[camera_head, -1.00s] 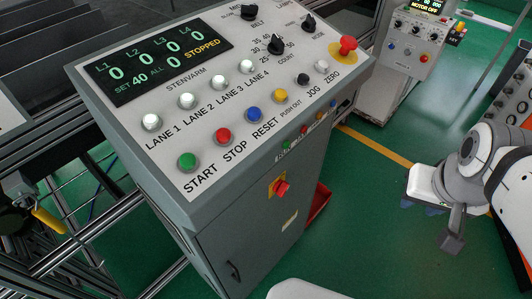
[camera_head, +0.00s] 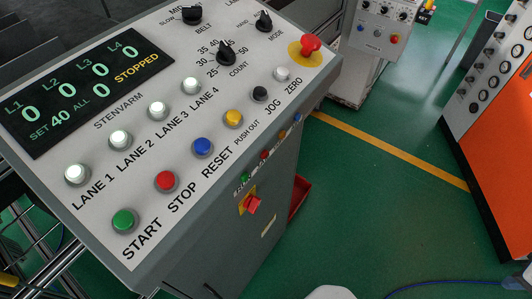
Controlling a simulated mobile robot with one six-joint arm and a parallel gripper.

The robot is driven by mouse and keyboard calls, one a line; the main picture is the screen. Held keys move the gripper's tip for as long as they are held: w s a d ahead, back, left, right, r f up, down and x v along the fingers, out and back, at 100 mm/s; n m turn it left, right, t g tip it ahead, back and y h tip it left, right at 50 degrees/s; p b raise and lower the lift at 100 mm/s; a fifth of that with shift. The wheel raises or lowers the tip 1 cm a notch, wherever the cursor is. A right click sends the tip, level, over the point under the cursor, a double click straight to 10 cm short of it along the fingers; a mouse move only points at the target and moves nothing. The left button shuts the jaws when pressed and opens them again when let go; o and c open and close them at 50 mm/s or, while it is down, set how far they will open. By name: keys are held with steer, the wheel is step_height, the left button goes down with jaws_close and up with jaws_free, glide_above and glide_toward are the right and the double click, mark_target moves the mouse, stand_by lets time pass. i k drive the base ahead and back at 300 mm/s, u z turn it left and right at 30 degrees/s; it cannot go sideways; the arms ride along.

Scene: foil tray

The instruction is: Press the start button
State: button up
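The green START button (camera_head: 123,220) is at the near left corner of the sloped grey control panel (camera_head: 150,245), with its label just below and to the right. The red STOP button (camera_head: 166,180) and blue RESET button (camera_head: 202,146) follow it up the same row. The display (camera_head: 80,85) reads STOPPED, SET 40, and zeros for L1 to L4 and ALL. My gripper is not in view. Nothing covers the START button.
A yellow PUSH OUT button (camera_head: 233,118), white lane lamps or buttons (camera_head: 120,138), black knobs (camera_head: 226,55) and a red mushroom button (camera_head: 311,43) share the panel. A red rotary switch (camera_head: 251,205) sticks out in front. An orange cabinet (camera_head: 500,160) stands right; green floor between is open.

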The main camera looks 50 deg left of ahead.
mark_target(124, 221)
steer(key=z, duration=0.1)
steer(key=k, duration=2.9)
steer(key=u, duration=1.25)
steer(key=i, duration=1)
steer(key=z, duration=0.05)
